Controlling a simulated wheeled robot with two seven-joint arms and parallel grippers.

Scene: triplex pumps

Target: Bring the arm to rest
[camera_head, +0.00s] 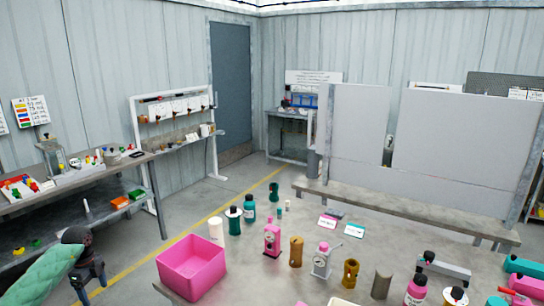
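My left arm, in a green quilted sleeve, comes in at the bottom left corner. Its dark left gripper (88,285) points down over the floor, left of the table and apart from the pink bin. Its two fingers look spread, with nothing seen between them, though the tips are small and near the frame edge. My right arm and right gripper are not in view.
A grey table (390,240) holds a pink bin (192,266), a white cylinder (216,231), a teal bottle (249,208), pink-topped pumps (272,239) and brown cylinders (296,251). A workbench (120,172) stands left. Floor between them is clear.

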